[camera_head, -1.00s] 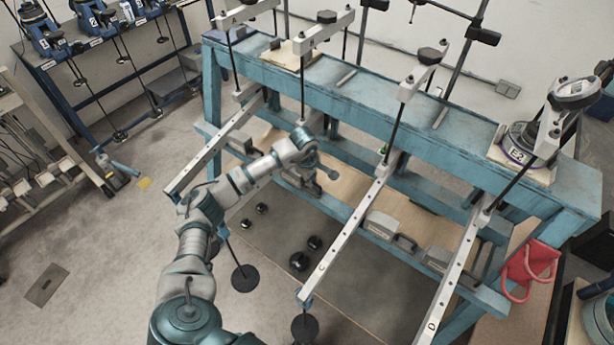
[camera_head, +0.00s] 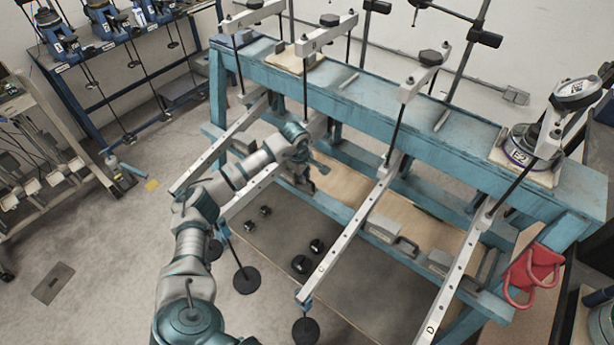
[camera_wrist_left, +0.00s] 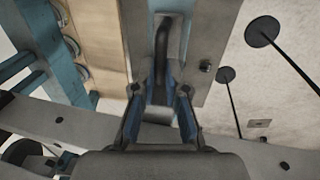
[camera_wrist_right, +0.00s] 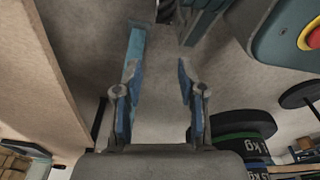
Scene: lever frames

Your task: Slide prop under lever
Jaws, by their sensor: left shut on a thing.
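My left gripper (camera_head: 304,172) is at the shelf of the blue bench, by the second lever (camera_head: 255,188). In the left wrist view its fingers (camera_wrist_left: 160,92) are closed around the dark handle of a grey block-like prop (camera_wrist_left: 208,45). In the head view the arm and gripper mostly hide this prop. A pale, holed lever beam (camera_wrist_left: 75,128) crosses the lower left wrist view, close to the prop's end; I cannot tell whether they touch. My right gripper (camera_wrist_right: 160,70) is open and empty in its wrist view, and out of the head view.
Similar grey props with handles sit on the shelf (camera_head: 383,230) and (camera_head: 438,262). Other levers (camera_head: 352,238) and (camera_head: 462,275) jut out from the blue bench (camera_head: 470,150). Black weights (camera_head: 302,264) lie on the dark mat. Hanging rods end in black discs (camera_head: 247,280).

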